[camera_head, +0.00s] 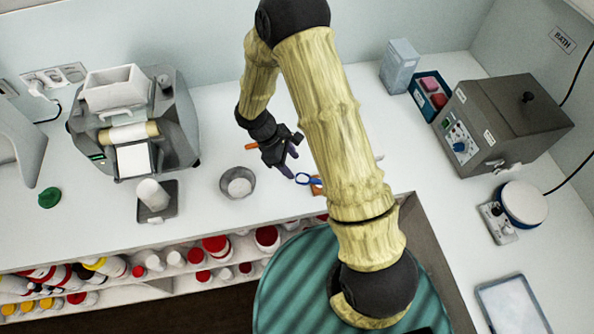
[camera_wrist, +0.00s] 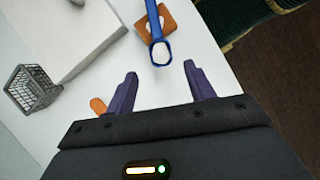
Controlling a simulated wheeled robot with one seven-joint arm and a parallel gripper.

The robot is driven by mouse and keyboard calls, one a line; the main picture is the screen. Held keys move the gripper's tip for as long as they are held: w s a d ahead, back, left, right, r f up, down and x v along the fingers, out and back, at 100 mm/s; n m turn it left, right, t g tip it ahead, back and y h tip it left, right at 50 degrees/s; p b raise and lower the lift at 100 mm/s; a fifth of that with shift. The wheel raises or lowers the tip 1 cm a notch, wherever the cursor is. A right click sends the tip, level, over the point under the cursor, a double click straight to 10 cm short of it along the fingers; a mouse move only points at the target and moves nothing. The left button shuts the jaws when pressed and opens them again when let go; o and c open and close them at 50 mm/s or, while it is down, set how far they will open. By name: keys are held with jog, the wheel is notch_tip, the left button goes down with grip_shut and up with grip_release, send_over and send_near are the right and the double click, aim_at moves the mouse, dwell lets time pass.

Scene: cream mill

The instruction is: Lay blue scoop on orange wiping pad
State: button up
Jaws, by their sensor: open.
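The blue scoop (camera_head: 303,179) lies just beyond my fingertips in the head view. In the wrist view, the blue scoop (camera_wrist: 154,27) has its handle across the orange wiping pad (camera_wrist: 139,27) and its pale-centred round end past the pad's near edge. The orange wiping pad (camera_head: 317,188) is partly hidden by my arm in the head view. My gripper (camera_head: 291,163) is open and empty above the worktop. In the wrist view, the scoop's round end is just ahead of the gap between my fingers (camera_wrist: 160,71), with no finger visibly touching it.
An orange object (camera_wrist: 97,105) is by my left finger in the wrist view. A grey bowl (camera_head: 225,184) stands left of my gripper. A mill (camera_head: 184,130) is further left. A heating bath (camera_head: 505,115) is at right. The worktop edge is close to the pad.

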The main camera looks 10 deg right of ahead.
jog(key=v, duration=0.5)
jog(key=shift+a+r+b, duration=0.1)
jog(key=shift+b, duration=0.25)
jog(key=s+d+r+m+t+y, duration=0.4)
jog(key=s+d+r+m, duration=0.4)
jog(key=r+m, duration=0.5)
jog(key=shift+s+d+m+t+y, duration=0.2)
jog(key=shift+s+m+t+y, duration=0.1)
jog(key=shift+s, duration=0.65)
